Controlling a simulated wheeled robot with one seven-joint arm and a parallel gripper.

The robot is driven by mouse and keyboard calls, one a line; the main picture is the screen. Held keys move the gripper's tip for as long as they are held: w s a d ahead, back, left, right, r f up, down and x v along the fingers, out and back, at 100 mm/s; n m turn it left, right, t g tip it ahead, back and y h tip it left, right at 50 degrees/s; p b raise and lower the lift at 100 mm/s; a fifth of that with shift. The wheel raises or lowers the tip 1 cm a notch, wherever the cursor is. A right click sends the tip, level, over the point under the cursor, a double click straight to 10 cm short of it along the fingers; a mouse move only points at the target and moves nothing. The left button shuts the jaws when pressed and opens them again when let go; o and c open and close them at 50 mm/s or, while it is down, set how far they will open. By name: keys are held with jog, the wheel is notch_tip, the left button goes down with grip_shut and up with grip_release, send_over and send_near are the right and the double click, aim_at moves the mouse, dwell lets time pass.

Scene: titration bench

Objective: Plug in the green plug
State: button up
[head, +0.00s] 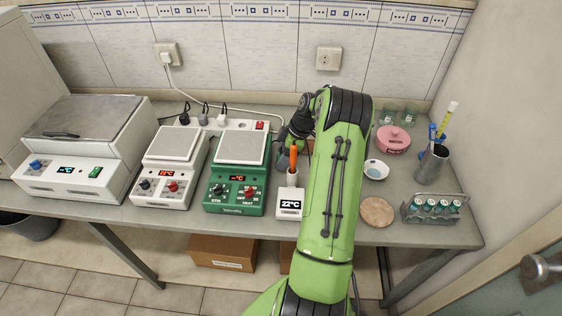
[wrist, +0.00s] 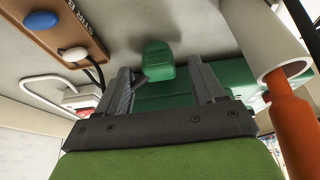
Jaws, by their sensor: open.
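In the wrist view a rounded green piece (wrist: 158,60), which looks like the green plug, lies on the grey bench between the two dark fingers of my gripper (wrist: 163,88). The fingers stand apart on either side of it; I cannot tell whether either touches it. In the head view my gripper (head: 299,122) is low over the bench behind the display unit, its fingertips mostly hidden by my arm. The white power strip (head: 243,125) stands along the back of the bench, holding black, grey and white plugs, with a red switch at its right end.
A white display unit (head: 290,203) with an orange-handled tool stands close in front of my gripper. A green stirrer (head: 235,182) and a white one (head: 170,168) stand to the left. A wooden stir-bar board (wrist: 60,28) shows in the wrist view. A pink pot (head: 393,140) is right.

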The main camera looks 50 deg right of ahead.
jog(key=shift+x, duration=1)
jog(key=shift+r, duration=0.1)
jog(key=shift+c, duration=0.4)
jog(key=c, duration=0.9)
notch_tip(320, 180, up, 10)
jog(key=shift+p, duration=0.55)
jog(key=shift+r, duration=0.1)
